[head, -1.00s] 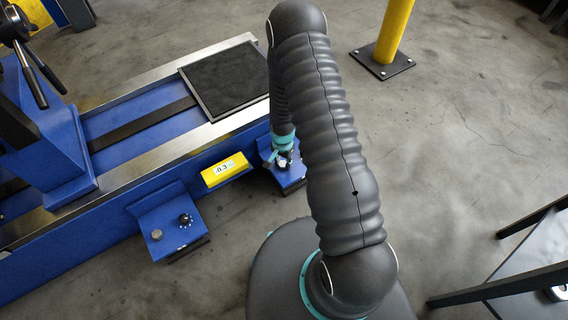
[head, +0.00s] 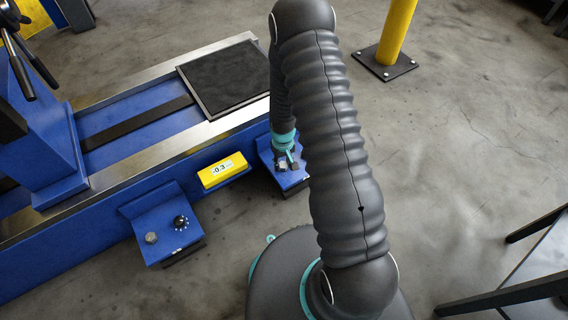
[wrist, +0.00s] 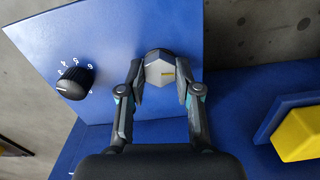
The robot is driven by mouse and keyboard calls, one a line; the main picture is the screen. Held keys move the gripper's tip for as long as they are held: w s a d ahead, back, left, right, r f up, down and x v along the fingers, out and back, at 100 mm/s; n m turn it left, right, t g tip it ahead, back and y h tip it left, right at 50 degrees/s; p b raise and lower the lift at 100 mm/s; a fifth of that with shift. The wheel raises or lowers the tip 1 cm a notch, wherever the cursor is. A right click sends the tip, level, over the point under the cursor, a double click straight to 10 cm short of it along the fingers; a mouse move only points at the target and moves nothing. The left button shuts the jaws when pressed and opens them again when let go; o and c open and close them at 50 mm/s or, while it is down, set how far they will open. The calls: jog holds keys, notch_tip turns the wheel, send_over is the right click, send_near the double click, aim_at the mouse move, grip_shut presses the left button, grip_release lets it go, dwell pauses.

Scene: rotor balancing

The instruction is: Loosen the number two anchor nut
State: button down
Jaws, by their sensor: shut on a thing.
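In the head view my gripper (head: 287,163) is low over the right-hand blue anchor plate (head: 291,183), partly behind my arm. There the fingers cover most of the nut. A black knob with white numerals (wrist: 73,83) stands left of the nut in the wrist view. I cannot read a number for this anchor.
A second blue anchor plate (head: 160,215) with a nut (head: 151,238) and a knob (head: 181,222) is to the left. Between the plates is a yellow display (head: 222,170) showing -0.3. A yellow post (head: 396,35) stands behind. The floor to the right is mostly clear.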

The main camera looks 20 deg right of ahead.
aim_at(283, 164)
jog(key=n+b, duration=0.1)
jog(key=n, duration=0.5)
jog(key=shift+b, duration=0.4)
jog(key=n+b, duration=0.1)
jog(key=n, duration=0.3)
jog(key=shift+n, duration=0.6)
jog(key=shift+w+d, duration=0.1)
jog(key=c, duration=0.8)
grip_release()
jog(key=shift+d, duration=0.1)
notch_tip(283, 164, up, 12)
